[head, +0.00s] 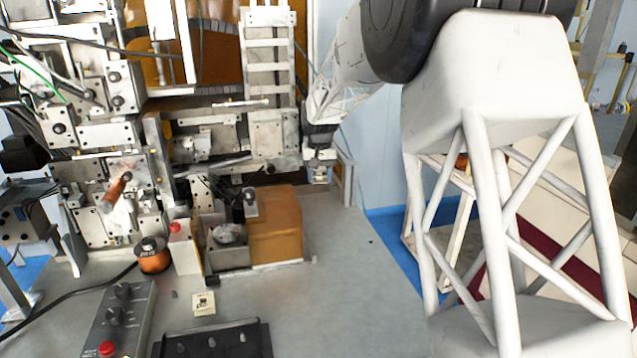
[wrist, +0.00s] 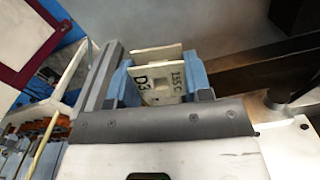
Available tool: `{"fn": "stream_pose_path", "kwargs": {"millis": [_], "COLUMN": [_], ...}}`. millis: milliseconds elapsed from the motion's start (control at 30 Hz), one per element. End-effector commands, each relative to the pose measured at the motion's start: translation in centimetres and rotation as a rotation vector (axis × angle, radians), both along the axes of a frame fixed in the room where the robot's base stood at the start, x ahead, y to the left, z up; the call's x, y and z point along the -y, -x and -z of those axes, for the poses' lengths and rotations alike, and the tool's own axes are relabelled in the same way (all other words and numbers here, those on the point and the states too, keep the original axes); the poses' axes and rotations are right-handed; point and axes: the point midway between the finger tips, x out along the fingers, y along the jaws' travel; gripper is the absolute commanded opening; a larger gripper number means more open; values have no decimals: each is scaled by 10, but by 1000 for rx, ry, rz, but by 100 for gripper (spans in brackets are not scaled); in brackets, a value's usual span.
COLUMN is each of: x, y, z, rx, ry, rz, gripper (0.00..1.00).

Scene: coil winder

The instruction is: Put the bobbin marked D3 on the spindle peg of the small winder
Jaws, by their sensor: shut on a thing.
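The bobbin marked D3 (wrist: 160,92) is a cream piece with two flanges, and its face also reads 155 C. My gripper (wrist: 162,78) is shut on it, with a blue finger on each side. In the head view my gripper (head: 319,165) is above the back right of the bench, to the right of the machine, with a pale piece (head: 319,177) at its end. A small grey winder-like unit (head: 228,250) stands left of and below my gripper. I cannot clearly make out its spindle peg.
A cream square piece (head: 203,303) lies on the bench (head: 330,270) near a black tray (head: 170,347) with small pegs. A copper wire spool (head: 153,260), a red-button box (head: 184,250) and a control box (head: 118,315) stand left. The orange-brown block (head: 275,228) adjoins the unit. Bench right of it is clear.

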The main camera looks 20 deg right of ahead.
Motion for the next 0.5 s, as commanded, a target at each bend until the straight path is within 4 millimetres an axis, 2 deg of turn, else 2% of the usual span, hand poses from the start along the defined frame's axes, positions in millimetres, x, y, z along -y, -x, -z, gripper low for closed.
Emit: {"fn": "stream_pose_path", "kwargs": {"millis": [433,500], "x": [14,6], "y": [-41,-39], "z": [6,3], "rx": [-1,0], "ry": [0,0], "rz": [-191,-216], "gripper": [24,24]}}
